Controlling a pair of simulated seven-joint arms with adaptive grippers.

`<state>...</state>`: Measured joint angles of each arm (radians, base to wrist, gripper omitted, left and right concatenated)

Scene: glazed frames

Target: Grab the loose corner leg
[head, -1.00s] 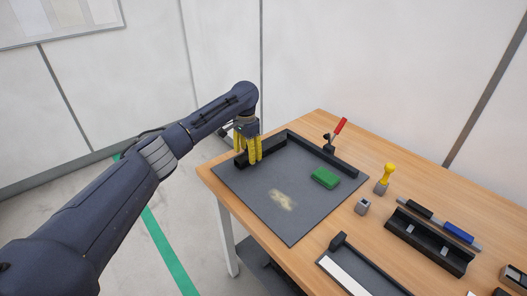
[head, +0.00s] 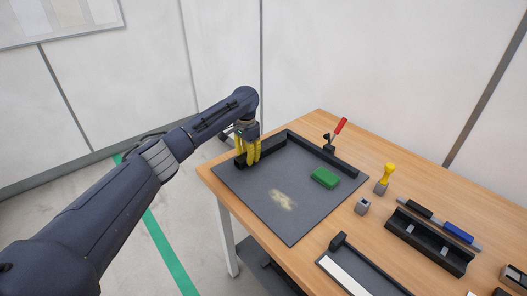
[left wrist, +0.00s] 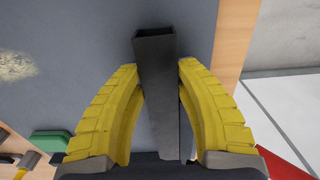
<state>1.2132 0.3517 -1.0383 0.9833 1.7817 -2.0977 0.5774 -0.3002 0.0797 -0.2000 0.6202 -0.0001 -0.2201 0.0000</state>
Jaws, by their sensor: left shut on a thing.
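The corner leg (head: 272,145) is a black straight bar along the left back edge of the grey mat. It meets a second black bar (head: 335,160) near the back corner, and I cannot tell whether the two are joined. My left gripper (head: 248,161) has its yellow fingers shut on the leg near its front left end. In the left wrist view, the leg (left wrist: 157,50) runs between the fingers (left wrist: 159,68), its end sticking out past the tips. The fingers hide part of it. My right gripper is not in view.
The grey mat (head: 245,190) bears a pale dusty patch (head: 282,200) and a green block (head: 325,177). A red-handled clamp (head: 338,129) stands by the back bar. A yellow-knobbed stamp (head: 384,177), a small grey block (head: 362,207) and a black holder (head: 430,243) are to the right.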

